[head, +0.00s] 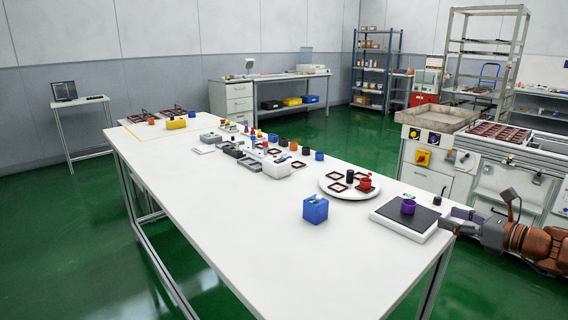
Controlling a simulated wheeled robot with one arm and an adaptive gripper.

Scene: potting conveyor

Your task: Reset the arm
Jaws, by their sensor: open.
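My gripper (453,219) is at the right, at the table's right edge, with my orange and grey arm behind it. Its two fingers are apart and point left. Nothing shows between them. A purple cup (408,208) stands upright on a black and white pad (392,217), just left of my gripper and apart from it.
A white round plate (338,191) holds dark red square frames, a black piece and a red cup. Several small coloured parts and grey trays (251,164) stand farther back. A machine (425,165) with a yellow switch stands beyond my gripper. The table's near left is clear.

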